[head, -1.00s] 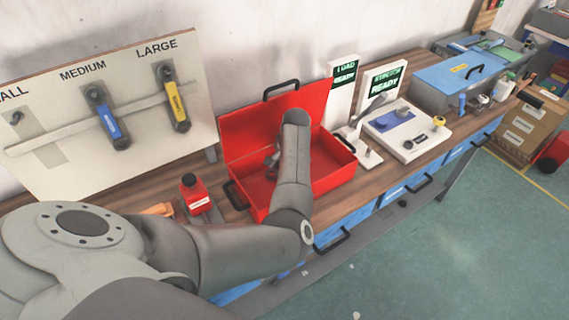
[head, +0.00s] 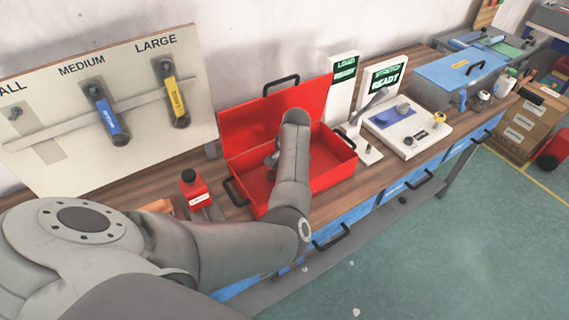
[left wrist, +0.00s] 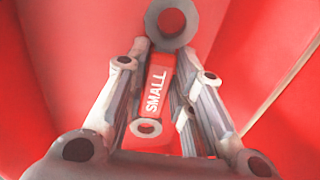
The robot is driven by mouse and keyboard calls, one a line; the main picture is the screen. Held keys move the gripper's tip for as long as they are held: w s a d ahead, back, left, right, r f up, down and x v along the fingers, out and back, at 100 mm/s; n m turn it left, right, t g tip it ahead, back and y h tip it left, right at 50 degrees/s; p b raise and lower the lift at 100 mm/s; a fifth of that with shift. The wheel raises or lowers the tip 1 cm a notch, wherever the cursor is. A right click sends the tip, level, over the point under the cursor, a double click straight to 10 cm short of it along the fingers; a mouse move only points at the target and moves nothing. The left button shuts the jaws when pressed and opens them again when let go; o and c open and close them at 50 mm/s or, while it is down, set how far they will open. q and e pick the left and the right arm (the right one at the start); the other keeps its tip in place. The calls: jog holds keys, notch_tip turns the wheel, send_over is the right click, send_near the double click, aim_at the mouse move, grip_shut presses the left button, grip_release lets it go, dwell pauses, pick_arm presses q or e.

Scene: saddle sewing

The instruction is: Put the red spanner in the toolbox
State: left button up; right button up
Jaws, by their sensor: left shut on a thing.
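The open red toolbox (head: 246,122) stands on the workbench with its lid raised at the back. My left arm reaches over its front, and my left gripper (head: 272,160) is inside it, mostly hidden by the arm in the head view. I cannot tell whether the spanner touches the toolbox floor. My right gripper is not in view.
A board (head: 50,90) holds a blue spanner (head: 108,116) under MEDIUM and a yellow spanner (head: 176,101) under LARGE. A small red device (head: 194,190) stands left of the toolbox. White test stations (head: 410,135) and a blue case (head: 455,78) stand to the right.

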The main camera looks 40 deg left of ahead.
pick_arm(q)
jog(key=shift+f+b, duration=0.3)
jog(key=shift+f, duration=0.55)
jog(key=o, duration=0.9)
jog(key=shift+o, duration=0.2)
jog(key=v, duration=1.2)
